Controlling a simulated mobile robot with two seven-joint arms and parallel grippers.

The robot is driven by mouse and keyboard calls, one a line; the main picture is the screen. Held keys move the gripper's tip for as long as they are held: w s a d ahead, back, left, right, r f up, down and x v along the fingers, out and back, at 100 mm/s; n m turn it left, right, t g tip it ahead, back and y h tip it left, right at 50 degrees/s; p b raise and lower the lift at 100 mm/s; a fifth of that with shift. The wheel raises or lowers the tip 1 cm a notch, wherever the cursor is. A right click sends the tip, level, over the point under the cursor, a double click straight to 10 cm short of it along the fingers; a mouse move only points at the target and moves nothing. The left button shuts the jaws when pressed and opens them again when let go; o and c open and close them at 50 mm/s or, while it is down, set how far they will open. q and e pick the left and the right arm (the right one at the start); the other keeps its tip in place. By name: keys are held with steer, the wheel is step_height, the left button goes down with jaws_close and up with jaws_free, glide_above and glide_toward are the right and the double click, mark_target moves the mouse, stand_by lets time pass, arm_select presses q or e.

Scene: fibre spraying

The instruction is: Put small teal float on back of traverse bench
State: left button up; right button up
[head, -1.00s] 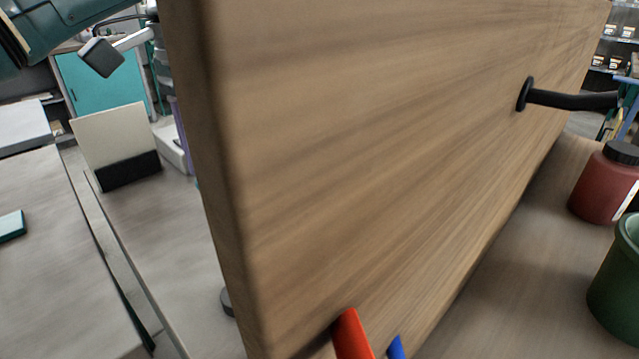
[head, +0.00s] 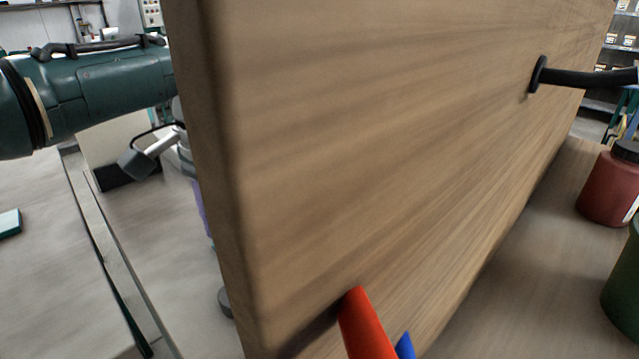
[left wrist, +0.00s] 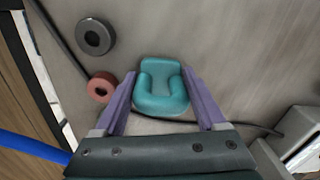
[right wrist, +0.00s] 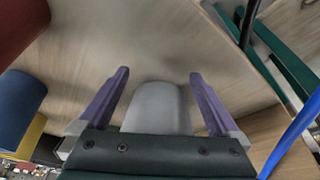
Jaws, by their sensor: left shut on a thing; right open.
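The small teal float (left wrist: 162,88) shows in the left wrist view between the purple fingers of my left gripper (left wrist: 158,74), which is shut on it. A grey surface lies behind it; I cannot tell whether the float touches it. In the head view my left arm comes in from the left, and its gripper is mostly hidden behind a tall wooden panel (head: 380,150). My right gripper (right wrist: 158,74) is open in the right wrist view, with a pale grey rounded thing (right wrist: 158,105) between its fingers. I cannot tell whether they touch.
A dark grey ring (left wrist: 95,37) and a reddish ring (left wrist: 101,87) lie near the float. A black handle (head: 585,79) sticks out of the panel. A red bottle (head: 608,188) and a green container (head: 625,285) stand at right. The left grey bench (head: 35,270) is largely clear.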

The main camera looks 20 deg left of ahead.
arm_select(q)
steer(key=shift+f, duration=0.2)
arm_select(e)
steer(key=shift+f, duration=0.1)
arm_select(q)
steer(key=o, duration=1.4)
steer(key=shift+r, duration=0.1)
